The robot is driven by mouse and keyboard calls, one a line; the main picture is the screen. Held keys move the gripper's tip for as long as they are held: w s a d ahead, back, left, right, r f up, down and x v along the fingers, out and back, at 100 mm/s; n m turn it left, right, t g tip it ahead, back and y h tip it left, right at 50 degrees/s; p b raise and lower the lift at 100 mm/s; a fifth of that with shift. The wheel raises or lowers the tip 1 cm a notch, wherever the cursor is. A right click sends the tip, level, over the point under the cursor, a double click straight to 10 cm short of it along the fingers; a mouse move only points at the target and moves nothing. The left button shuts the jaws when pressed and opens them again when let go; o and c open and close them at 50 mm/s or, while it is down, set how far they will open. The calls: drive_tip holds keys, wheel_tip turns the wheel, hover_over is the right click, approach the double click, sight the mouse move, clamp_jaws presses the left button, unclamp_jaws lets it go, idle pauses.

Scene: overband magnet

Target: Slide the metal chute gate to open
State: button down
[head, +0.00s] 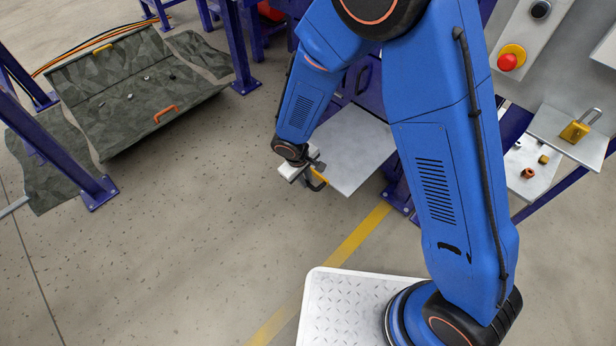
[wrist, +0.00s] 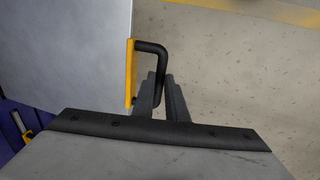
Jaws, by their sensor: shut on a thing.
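The metal chute gate is a flat grey plate (head: 356,150) that sticks out from the blue frame in the head view. It fills the upper left of the wrist view (wrist: 70,55). A yellow strip (wrist: 130,72) runs along its edge and carries a black bent handle (wrist: 152,47). My gripper (head: 312,176) is at the plate's near left edge, by this handle. In the wrist view its two dark fingers (wrist: 171,98) are shut on the handle's bar.
Blue posts (head: 240,50) stand behind. At the right are a red stop button (head: 508,62), a padlock (head: 574,131) and a small tray (head: 530,175). The floor left of the gate is clear.

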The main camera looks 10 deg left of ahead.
drive_tip(key=shift+s+a, duration=0.1)
drive_tip(key=shift+s, duration=0.1)
drive_tip(key=c, duration=1.8)
unclamp_jaws()
drive_tip(key=shift+s+a, duration=0.1)
drive_tip(key=shift+o, duration=0.2)
wheel_tip(320, 180, up, 17)
drive_tip(key=s+a, duration=0.2)
drive_tip(key=shift+s, duration=0.35)
drive_tip(key=shift+d, duration=0.1)
